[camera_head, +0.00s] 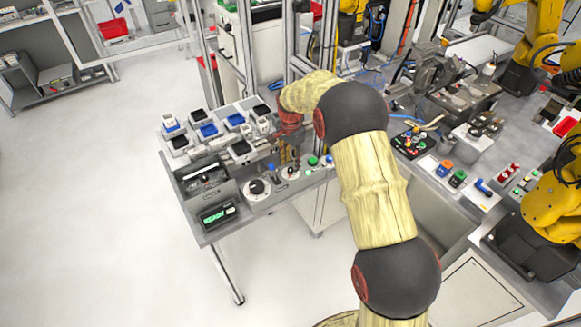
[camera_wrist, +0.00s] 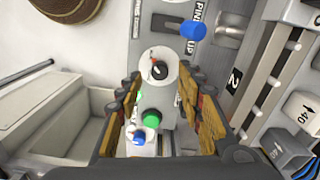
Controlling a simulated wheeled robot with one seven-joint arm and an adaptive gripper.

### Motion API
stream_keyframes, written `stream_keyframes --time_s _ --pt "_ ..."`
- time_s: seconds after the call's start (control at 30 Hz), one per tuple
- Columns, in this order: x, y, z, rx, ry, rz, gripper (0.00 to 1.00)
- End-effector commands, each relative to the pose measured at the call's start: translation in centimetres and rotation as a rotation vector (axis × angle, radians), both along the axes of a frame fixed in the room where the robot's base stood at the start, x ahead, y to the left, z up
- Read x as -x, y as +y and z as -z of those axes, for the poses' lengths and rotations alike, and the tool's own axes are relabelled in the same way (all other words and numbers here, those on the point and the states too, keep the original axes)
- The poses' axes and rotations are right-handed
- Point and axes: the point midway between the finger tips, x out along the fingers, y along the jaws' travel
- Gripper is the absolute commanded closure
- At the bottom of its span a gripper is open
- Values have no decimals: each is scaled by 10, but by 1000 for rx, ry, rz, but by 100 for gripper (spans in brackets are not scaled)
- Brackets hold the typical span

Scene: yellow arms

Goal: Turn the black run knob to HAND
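A small black knob (camera_wrist: 159,72) sits on a white round dial in the wrist view, with a small red mark beside it. The white dial (camera_head: 290,173) also shows on the bench panel in the head view, its knob too small to read there. My gripper (camera_wrist: 162,84) is open, with its two brown fingers on either side of the view and the knob between and just beyond their tips. Nothing is held. In the head view my gripper (camera_head: 287,152) hangs over the panel, just behind the dial. The dial's lettering is not readable.
A blue lever (camera_wrist: 193,31) by the PINS UP label stands close to the dial. A green button (camera_wrist: 152,119) and another blue control (camera_wrist: 139,138) lie between my fingers. A larger black knob (camera_head: 257,187) and a READY display (camera_head: 219,215) are farther left.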

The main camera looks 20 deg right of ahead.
Motion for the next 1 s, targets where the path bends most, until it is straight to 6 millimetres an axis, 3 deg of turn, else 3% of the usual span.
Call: stream_keyframes --time_s 0.2,0.53,1.0 --pt "0 0 23 0 0 -1 63" --pt "0 0 26 0 -1 -1 63" --pt "0 0 26 0 -1 -1 89"
